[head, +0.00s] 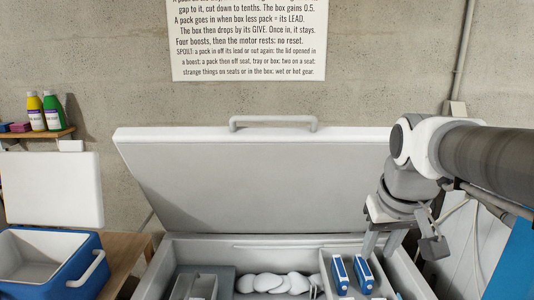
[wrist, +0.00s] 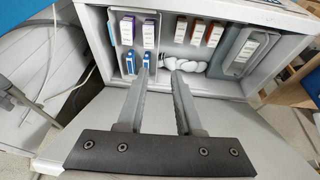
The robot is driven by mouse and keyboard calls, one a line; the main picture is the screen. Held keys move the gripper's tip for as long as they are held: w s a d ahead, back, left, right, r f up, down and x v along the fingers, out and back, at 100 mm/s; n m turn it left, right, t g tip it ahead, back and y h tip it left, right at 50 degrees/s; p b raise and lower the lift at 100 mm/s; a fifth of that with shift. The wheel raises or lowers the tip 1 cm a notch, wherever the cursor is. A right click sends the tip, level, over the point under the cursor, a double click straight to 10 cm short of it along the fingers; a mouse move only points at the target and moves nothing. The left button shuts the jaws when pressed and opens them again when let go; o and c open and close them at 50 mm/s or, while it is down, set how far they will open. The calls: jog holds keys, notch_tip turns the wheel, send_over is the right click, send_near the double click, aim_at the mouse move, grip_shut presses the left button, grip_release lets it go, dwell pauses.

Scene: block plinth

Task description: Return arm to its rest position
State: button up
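My gripper (head: 382,242) hangs over the right side of the open white chest (head: 285,241) in the head view. In the wrist view my gripper (wrist: 161,72) is open, with an empty gap between its two straight fingers. The fingers point towards the chest's inside. Two blue-and-white packs (head: 340,272) stand in a light tray below my gripper, and they also show near the left fingertip in the wrist view (wrist: 131,62). The arm comes in from the right edge of the head view, bent down at the wrist. Whether the fingers touch anything is unclear.
The chest's lid (head: 260,185) stands raised behind. Inside are white rounded lumps (head: 275,284), orange-marked packs (wrist: 197,32) and a grey holder (wrist: 252,50). A blue cooler (head: 75,280) stands left, below a shelf with bottles (head: 52,111). Pipes and cables run at right.

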jog(key=s+a+f+t+p, duration=0.1)
jog(key=s+a, duration=0.4)
jog(key=s, duration=0.6)
jog(key=shift+s+f+t+y+p, duration=0.2)
jog(key=shift+t+y+p, duration=0.1)
jog(key=shift+p, duration=0.3)
dwell(1.8)
